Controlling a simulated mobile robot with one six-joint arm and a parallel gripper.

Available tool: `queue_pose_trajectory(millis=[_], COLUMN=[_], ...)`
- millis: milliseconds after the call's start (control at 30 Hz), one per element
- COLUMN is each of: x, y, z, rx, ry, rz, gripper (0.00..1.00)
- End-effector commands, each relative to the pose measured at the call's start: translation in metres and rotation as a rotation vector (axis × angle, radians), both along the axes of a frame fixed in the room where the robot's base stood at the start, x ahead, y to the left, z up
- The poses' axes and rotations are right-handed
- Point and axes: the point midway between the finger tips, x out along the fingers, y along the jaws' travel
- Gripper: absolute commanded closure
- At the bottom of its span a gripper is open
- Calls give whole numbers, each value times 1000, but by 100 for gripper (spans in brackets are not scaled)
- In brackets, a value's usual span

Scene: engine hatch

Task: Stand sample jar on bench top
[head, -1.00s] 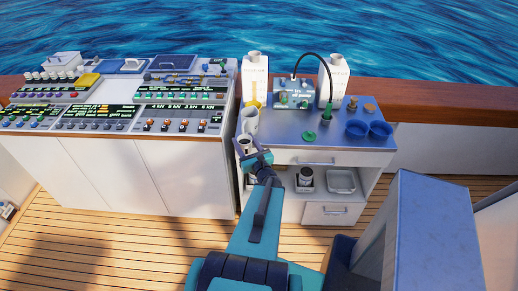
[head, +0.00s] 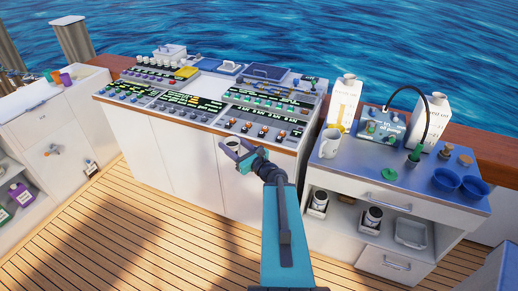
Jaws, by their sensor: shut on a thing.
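My gripper (head: 240,156) is shut on a small white jar with a dark top (head: 233,143), which looks like the sample jar. The jar is held roughly upright in the air, in front of the console's white doors; the jaws partly hide it. The blue bench top (head: 405,187) is to the right of my gripper, on a white cabinet. A white mug (head: 330,143) stands at its left end.
On the blue top stand two white cartons (head: 342,100), a panel with a curved black hose (head: 383,124), and blue bowls (head: 446,180). Jars (head: 372,217) stand on the shelf below. The console (head: 210,105) is behind my gripper; another bench (head: 50,110) stands left.

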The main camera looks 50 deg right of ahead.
Motion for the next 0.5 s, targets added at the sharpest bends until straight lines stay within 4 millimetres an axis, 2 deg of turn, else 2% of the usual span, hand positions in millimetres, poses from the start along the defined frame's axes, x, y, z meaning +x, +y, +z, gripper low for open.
queue_pose_trajectory(millis=[33,200,500], x=[13,45,84], y=[18,74,185], z=[2,12,26], rx=[-5,-6,-7], ry=[-2,-1,7], rz=[43,174,421], gripper=[82,82,82])
